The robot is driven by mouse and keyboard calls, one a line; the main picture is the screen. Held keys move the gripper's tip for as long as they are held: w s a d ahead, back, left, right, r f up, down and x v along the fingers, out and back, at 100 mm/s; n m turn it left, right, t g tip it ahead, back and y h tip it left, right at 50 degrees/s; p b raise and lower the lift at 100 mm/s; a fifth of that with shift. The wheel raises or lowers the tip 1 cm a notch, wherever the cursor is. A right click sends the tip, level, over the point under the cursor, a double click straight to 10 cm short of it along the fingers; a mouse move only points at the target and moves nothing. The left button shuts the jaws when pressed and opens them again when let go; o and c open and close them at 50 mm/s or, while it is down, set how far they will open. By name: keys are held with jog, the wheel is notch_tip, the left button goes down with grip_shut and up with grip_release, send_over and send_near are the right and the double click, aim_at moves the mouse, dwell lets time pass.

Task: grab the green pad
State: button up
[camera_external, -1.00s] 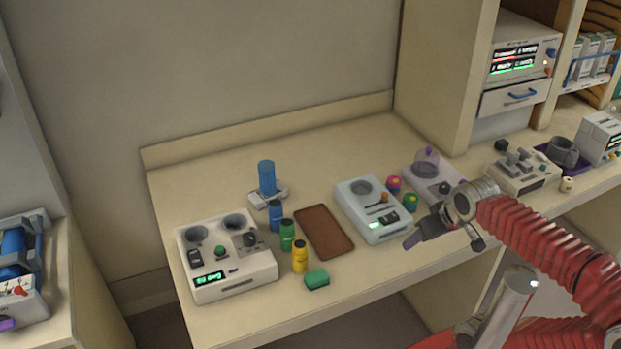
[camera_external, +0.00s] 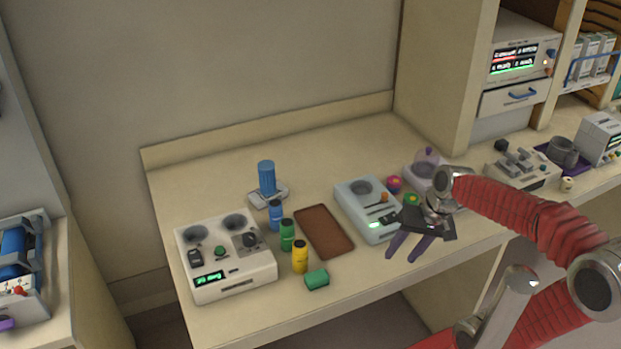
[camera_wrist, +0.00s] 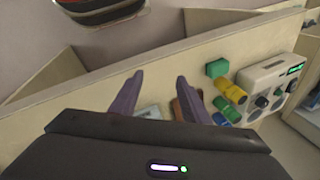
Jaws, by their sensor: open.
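The green pad (camera_external: 316,279) is a small block lying near the front edge of the counter, just in front of the yellow bottle (camera_external: 300,257). In the wrist view the green pad (camera_wrist: 217,68) shows right of my fingers, beside the yellow bottle (camera_wrist: 231,91). My gripper (camera_external: 404,253) is open and empty, its two purple fingers spread and pointing down near the counter's front edge. It is to the right of the pad and apart from it. In the wrist view my gripper (camera_wrist: 160,78) shows both fingers with a gap between them.
A green bottle (camera_external: 287,236) and a blue bottle (camera_external: 275,215) stand behind the yellow one. A white device (camera_external: 226,261) is left of the pad. A brown tray (camera_external: 324,232) and a pale device (camera_external: 362,207) lie between the bottles and my gripper. The counter right of the pad is clear.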

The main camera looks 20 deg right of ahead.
jog(key=w+a+f+m+g+y, duration=0.2)
jog(key=w+a+f+m+y, duration=0.15)
jog(key=a+m, duration=0.2)
jog(key=m+y, duration=0.5)
jog(key=m, duration=0.2)
send_near(318, 274)
jog(key=d, duration=0.2)
jog(key=s+d+r, duration=0.1)
jog(key=shift+s+d, duration=0.1)
jog(key=shift+d, duration=0.05)
jog(key=shift+w+f+m+y, duration=0.1)
jog(key=shift+w+m+y, duration=0.35)
jog(key=shift+w, duration=0.25)
jog(key=shift+x, duration=4.35)
jog(key=shift+s, duration=0.1)
